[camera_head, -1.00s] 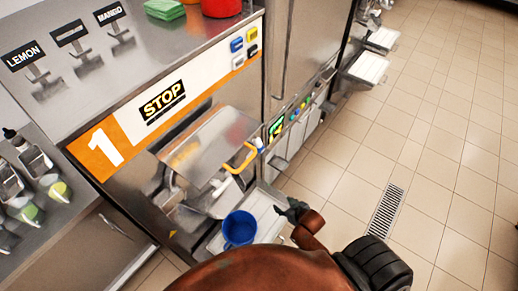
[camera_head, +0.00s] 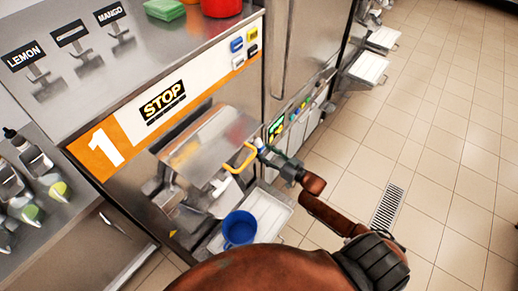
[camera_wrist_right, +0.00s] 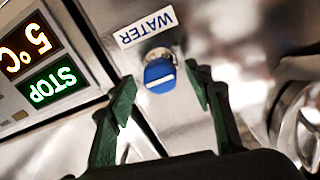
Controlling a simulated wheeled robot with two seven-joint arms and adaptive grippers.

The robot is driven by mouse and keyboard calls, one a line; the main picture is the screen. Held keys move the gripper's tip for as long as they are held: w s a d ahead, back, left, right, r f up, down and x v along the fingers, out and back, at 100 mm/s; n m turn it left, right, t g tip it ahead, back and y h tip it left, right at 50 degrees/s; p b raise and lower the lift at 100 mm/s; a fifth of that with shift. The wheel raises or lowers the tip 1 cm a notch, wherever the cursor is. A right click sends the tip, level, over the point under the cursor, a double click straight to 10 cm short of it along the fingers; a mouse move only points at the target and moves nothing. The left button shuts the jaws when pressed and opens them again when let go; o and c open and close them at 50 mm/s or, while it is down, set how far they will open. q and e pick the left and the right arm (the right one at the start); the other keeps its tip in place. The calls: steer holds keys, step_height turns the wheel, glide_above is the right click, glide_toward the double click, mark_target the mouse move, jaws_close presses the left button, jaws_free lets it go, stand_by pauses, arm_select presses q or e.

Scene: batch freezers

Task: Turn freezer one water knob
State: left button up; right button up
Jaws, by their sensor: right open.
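Freezer one (camera_head: 103,146) bears an orange panel with a white "1". Its blue water knob (camera_wrist_right: 159,75) shows in the right wrist view, under a "WATER" label (camera_wrist_right: 146,27) that reads upside down. A white line crosses the knob's face. My right gripper (camera_wrist_right: 160,95) is open, with its green fingers on either side below the knob and apart from it. In the head view my right gripper (camera_head: 272,156) is at the freezer's right front, beside the yellow handle (camera_head: 240,160); the knob (camera_head: 260,143) is small there. My left gripper is not in view.
A display (camera_wrist_right: 40,62) with "5°C" and "STOP" is left of the knob. A round metal part (camera_wrist_right: 300,125) is at right.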

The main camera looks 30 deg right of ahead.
steer(key=shift+x, duration=1.75)
steer(key=shift+c, duration=0.7)
steer(key=c, duration=1)
